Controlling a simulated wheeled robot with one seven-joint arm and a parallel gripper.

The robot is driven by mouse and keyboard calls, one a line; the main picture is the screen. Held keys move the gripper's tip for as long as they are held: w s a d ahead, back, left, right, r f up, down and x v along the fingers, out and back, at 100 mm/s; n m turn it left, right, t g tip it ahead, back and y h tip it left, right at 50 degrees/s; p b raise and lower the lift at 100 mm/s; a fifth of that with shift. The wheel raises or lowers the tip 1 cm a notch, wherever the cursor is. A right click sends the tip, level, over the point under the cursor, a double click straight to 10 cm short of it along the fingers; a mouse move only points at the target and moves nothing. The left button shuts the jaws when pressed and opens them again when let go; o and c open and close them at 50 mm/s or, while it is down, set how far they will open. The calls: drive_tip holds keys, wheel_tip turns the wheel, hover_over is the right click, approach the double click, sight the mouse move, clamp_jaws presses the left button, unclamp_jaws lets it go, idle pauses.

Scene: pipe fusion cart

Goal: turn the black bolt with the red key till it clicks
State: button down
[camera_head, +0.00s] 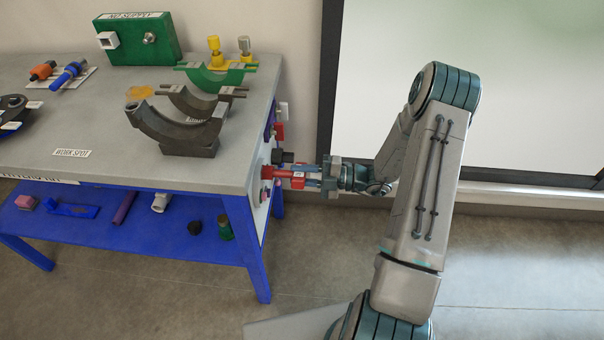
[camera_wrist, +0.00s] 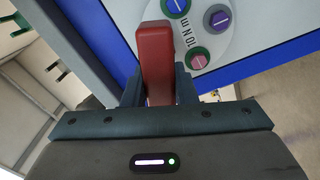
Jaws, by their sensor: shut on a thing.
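My gripper (camera_head: 308,175) is at the cart's right end and is shut on the red key (camera_head: 283,173). The red key points left at the cart's end panel, roughly level. In the wrist view the red key (camera_wrist: 156,58) stands upright between my gripper's two fingers (camera_wrist: 160,90), its top over the white panel (camera_wrist: 240,28). I cannot make out the black bolt in the wrist view. In the head view a small dark piece (camera_head: 283,157) sits just above the key; I cannot tell what it is. Whether the key's tip touches a bolt is hidden.
The grey tabletop (camera_head: 110,165) holds clamp shells (camera_head: 190,130) and a green box (camera_head: 138,40). Floor right of the cart is clear.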

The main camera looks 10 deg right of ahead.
drive_tip(key=shift+a+r+m+p, duration=0.15)
drive_tip(key=shift+m+p, duration=0.85)
drive_tip(key=shift+p, duration=0.8)
drive_tip(key=shift+n, duration=0.6)
drive_tip(key=shift+p+v, duration=0.45)
drive_tip(key=shift+v, duration=1.65)
drive_tip(key=shift+v, duration=1.05)
